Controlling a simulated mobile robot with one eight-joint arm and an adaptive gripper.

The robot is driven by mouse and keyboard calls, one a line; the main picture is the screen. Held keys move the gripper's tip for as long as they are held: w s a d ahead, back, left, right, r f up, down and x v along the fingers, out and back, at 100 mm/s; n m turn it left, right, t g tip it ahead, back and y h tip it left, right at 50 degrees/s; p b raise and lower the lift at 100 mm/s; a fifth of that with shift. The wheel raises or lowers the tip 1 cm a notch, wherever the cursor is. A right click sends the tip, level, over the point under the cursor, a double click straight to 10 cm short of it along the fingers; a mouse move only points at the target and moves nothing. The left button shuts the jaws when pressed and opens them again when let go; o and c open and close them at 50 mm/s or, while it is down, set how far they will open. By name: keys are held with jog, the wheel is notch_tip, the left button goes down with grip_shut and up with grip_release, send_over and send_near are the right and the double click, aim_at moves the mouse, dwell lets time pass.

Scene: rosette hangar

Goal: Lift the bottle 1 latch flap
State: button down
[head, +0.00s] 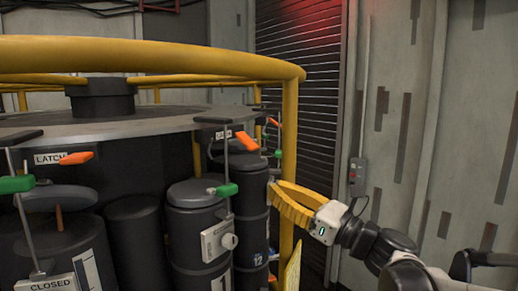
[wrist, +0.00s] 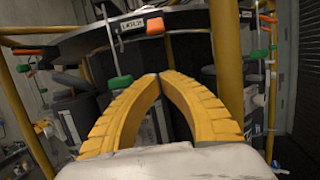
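Several orange latch flaps sit at the edge of a round grey rack top. One flap (head: 76,158) is at the left beside a LATCH label (head: 54,158), and another flap (head: 247,141) is nearer my gripper. In the wrist view an orange flap (wrist: 155,26) is beyond my fingertips, next to a label. I cannot tell which flap is bottle 1's. Dark bottles (head: 197,222) stand below; one bottle (head: 251,215) bears the number 12. My gripper (head: 273,190) has yellow fingers, also in the wrist view (wrist: 157,78), with tips together, empty, beside the rack's right side.
A yellow frame post (head: 289,150) and ring rail (head: 150,57) surround the rack. Green handles (head: 227,190) hang on thin rods in front of the bottles. A CLOSED sign (head: 46,285) is at lower left. A shutter (head: 310,110) and panelled wall stand behind.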

aim_at(247, 141)
jog(key=w+a+r+p, duration=0.3)
jog(key=w+a+r, duration=0.1)
jog(key=a+r, duration=0.1)
jog(key=shift+w+a+r+p, duration=0.35)
jog(key=shift+a+r+p, duration=0.05)
jog(key=shift+a, duration=0.15)
dwell(0.5)
jog(key=shift+r, duration=0.1)
